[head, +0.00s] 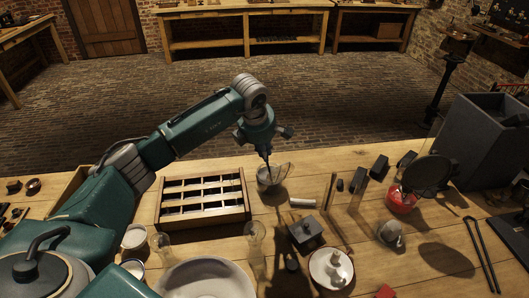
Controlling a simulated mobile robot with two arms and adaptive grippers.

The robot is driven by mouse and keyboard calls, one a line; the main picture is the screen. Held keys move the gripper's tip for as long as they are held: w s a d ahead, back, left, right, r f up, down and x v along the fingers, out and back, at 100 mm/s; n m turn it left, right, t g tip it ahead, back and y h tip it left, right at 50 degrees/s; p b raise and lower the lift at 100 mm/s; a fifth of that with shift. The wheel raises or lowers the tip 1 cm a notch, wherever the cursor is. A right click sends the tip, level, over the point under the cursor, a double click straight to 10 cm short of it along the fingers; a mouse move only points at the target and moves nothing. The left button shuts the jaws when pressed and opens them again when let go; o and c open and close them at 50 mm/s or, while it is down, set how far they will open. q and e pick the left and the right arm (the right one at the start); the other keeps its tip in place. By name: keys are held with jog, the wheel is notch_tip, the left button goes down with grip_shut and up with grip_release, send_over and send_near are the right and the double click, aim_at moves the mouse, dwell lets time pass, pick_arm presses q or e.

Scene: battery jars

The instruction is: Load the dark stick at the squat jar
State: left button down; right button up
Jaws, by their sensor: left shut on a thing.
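My left gripper (265,151) hangs near the middle of the table, pointing down. It is shut on a thin dark stick (268,166), which is nearly upright. The stick's lower end is at a low clear glass jar (278,180), which looks like the squat jar. I cannot tell whether the stick's tip is inside the jar or in front of it. My right gripper does not show.
A wooden compartment tray (203,221) lies left of the jar. Taller glasses (255,237) stand in front. A dark lidded box (305,233), a white lidded dish (331,268), upright sticks (330,190) and a red vessel (402,199) are to the right.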

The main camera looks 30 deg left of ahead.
pick_arm(q)
jog(key=shift+f, duration=0.1)
jog(key=shift+r+p, duration=0.5)
jog(key=shift+r, duration=0.25)
jog(key=shift+r+p, duration=1.55)
jog(key=shift+r, duration=1.25)
